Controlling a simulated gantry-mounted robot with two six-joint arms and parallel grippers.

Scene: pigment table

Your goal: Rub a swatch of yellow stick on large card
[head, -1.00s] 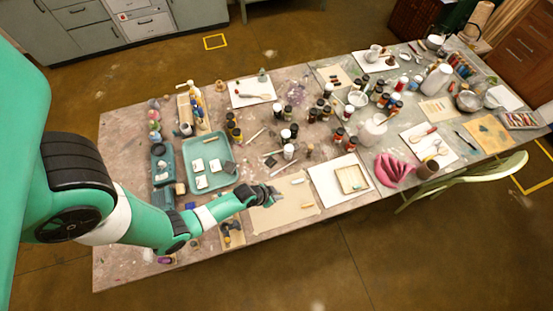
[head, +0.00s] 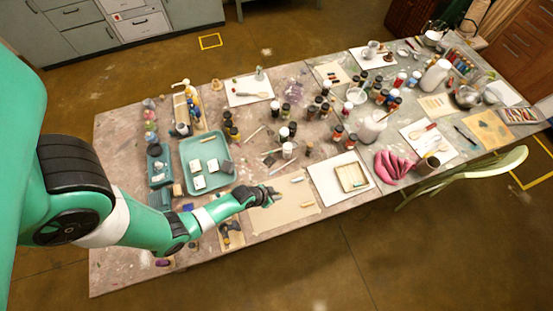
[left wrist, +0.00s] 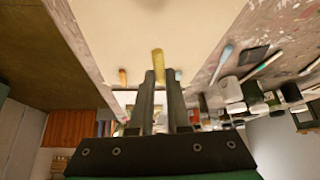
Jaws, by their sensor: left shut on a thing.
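The large card (head: 283,221) is a tan sheet lying at the table's front edge; it fills the upper middle of the left wrist view (left wrist: 120,25). My left gripper (head: 272,194) is over the card. In the left wrist view its fingers (left wrist: 159,75) are shut on a yellow stick (left wrist: 157,62), which points out past the fingertips. I cannot tell whether the stick touches the card. An orange stick (head: 307,204) lies on the card and also shows in the left wrist view (left wrist: 123,76). A pale stick (head: 298,180) lies near the card's far edge. My right gripper is not in view.
A teal tray (head: 186,165) with small blocks stands left of the card. A white sheet with a shallow wooden tray (head: 341,187) is on its right. Several dark paint jars (head: 287,151) stand behind. The table's front edge is close to the card.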

